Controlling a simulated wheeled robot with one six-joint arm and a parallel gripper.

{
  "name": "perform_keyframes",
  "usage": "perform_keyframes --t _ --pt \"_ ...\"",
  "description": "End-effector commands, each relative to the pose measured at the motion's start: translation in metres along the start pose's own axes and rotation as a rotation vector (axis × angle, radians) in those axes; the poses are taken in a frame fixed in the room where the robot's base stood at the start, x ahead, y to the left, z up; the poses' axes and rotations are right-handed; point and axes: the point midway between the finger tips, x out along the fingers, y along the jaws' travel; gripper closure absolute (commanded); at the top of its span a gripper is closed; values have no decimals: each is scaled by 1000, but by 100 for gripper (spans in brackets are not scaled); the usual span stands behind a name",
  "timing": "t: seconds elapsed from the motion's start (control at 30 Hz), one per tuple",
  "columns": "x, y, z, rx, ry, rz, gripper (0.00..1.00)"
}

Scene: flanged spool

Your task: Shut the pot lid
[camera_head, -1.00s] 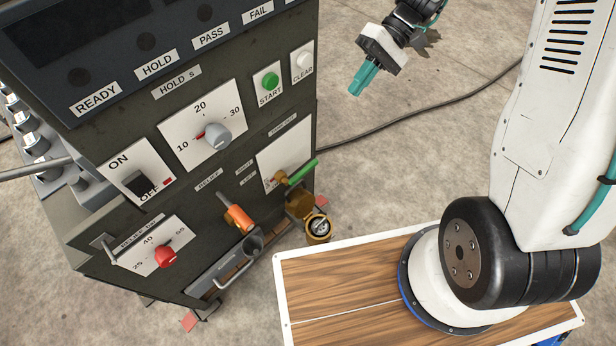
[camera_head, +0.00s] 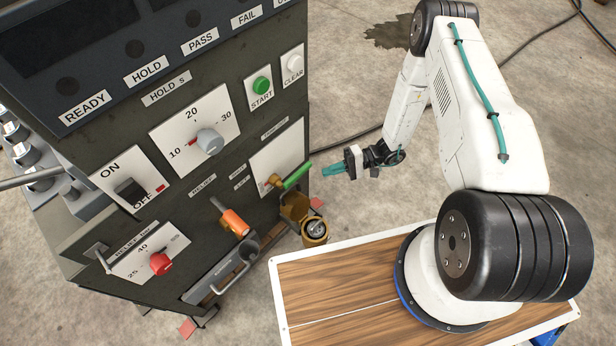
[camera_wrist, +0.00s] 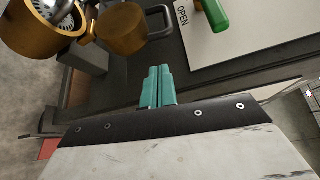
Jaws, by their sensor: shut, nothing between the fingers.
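The brass pot (camera_head: 315,234) stands at the lower right front of the machine with its mouth open. A metallic part shows inside it. Its round brass lid (camera_head: 293,207) is swung open, up beside the pot on the machine side. In the wrist view the pot (camera_wrist: 40,38) is at the top left and the lid (camera_wrist: 122,30) is just right of it. My gripper (camera_head: 325,171), with teal fingers, is above and slightly right of the pot, apart from it and from the lid. The fingers (camera_wrist: 157,72) are shut and empty.
A green-handled valve lever (camera_head: 297,175) juts from the machine panel close to the gripper and lid. An orange lever (camera_head: 235,222) and a metal cup (camera_head: 249,243) are further left. Open floor lies right of the machine.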

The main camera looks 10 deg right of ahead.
Motion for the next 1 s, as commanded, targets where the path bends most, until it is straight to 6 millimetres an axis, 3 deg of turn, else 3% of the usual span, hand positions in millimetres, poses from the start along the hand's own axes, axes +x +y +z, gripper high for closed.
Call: perform_keyframes --t 0.4,0.6,1.0 --pt "67 1 1 1 -5 1 100" --pt "92 1 1 1 -4 0 100" --pt "98 0 0 1 -1 0 100"
